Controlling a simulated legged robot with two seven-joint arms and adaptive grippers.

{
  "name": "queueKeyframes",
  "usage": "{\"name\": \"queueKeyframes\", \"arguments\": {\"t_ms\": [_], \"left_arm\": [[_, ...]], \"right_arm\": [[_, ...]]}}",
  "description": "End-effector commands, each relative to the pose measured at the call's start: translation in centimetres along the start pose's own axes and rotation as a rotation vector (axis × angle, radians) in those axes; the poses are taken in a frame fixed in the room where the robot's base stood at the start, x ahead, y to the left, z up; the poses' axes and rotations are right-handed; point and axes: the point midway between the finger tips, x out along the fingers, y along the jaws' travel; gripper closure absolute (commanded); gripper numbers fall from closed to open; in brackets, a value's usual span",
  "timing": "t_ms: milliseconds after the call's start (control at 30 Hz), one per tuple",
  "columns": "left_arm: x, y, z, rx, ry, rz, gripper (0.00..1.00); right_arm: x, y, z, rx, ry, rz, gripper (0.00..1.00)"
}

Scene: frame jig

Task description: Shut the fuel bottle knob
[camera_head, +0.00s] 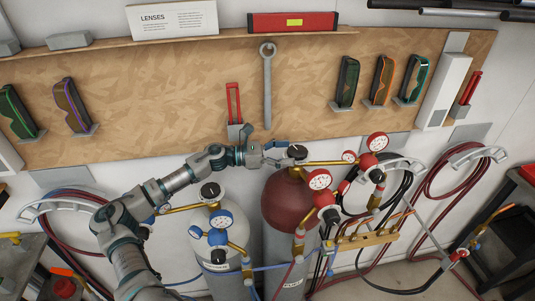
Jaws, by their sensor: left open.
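The fuel bottle (288,205) is the dark red cylinder in the middle, standing upright below the board. Its dark round knob (298,151) sits on top, with a brass fitting running right to the gauges. My left gripper (281,153) reaches in from the left at knob height. Its fingers are open, close to the left side of the knob, and nothing shows between them. I cannot tell whether a finger touches the knob. My right gripper is not in view.
A pale bottle (212,225) with blue gauges stands left of the fuel bottle, under my left arm. Red gauges (319,180) and hoses crowd the right side. A wooden board (200,95) behind holds a wrench (267,90), a red-handled tool (234,103) and several glasses.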

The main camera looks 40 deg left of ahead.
Motion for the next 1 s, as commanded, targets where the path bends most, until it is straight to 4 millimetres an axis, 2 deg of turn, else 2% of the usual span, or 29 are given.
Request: {"name": "queueKeyframes", "arguments": {"t_ms": [200,600,967,1000], "left_arm": [[-2.6,0.1,-0.4,-0.003,0.013,-0.003,0.2],[-5.7,0.1,-0.1,0.001,0.005,-0.003,0.2],[-6.3,0.2,-0.2,-0.001,0.001,-0.001,0.2],[-6.2,0.2,-0.2,-0.002,0.001,-0.001,0.15]], "right_arm": [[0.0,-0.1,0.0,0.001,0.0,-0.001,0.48],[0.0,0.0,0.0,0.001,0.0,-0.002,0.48],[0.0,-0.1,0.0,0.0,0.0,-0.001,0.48],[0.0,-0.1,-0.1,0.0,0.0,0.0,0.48]]}}
